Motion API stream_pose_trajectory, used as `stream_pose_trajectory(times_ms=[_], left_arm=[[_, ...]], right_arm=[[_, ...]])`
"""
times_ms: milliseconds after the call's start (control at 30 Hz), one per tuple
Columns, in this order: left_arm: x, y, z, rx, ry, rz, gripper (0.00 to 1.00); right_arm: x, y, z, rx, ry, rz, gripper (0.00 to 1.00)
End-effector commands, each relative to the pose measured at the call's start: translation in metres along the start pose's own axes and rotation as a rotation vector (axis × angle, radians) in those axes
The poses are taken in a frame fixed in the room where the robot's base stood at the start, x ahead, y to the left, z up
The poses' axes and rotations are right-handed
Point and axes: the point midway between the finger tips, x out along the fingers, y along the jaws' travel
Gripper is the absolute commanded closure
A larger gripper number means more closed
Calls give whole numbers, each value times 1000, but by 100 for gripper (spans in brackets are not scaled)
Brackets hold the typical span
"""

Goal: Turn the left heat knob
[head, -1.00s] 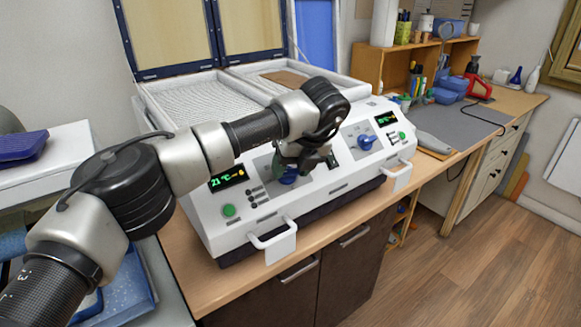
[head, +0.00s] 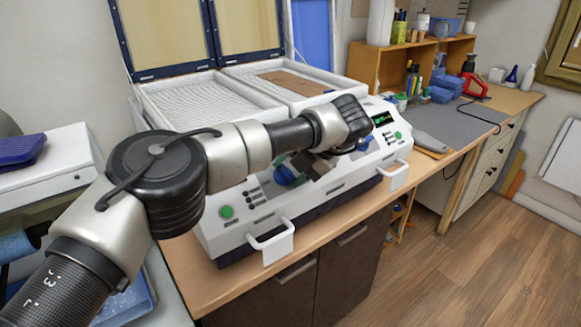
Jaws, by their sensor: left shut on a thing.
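The left heat knob (head: 284,176) is a blue dial on the sloped front panel of the white forming machine (head: 334,188). My left gripper (head: 301,166) is at this knob, tilted in from the upper right, and is shut on it. The fingertips are dark and partly hard to make out against the panel. The right heat knob (head: 364,145) is blue too and partly hidden behind my left wrist. My left arm hides the left display. My right gripper is not in view.
A green button (head: 226,212) and small black buttons sit left of the knob. Two white handles (head: 271,244) (head: 394,177) stick out of the machine's front. A green-lit display (head: 382,119) is at the panel's right. A brown sheet (head: 292,82) lies on the right bed under the raised frames.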

Motion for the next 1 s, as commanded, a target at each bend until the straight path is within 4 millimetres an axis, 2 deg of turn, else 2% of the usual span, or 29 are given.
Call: stream_pose_trajectory(times_ms=[200,500,1000], left_arm=[[-1,0,0,150,-4,57,75],[-1,-2,0,275,-5,99,75],[-1,-2,0,310,-5,110,75]], right_arm=[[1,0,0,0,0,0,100],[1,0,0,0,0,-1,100],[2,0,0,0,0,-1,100]])
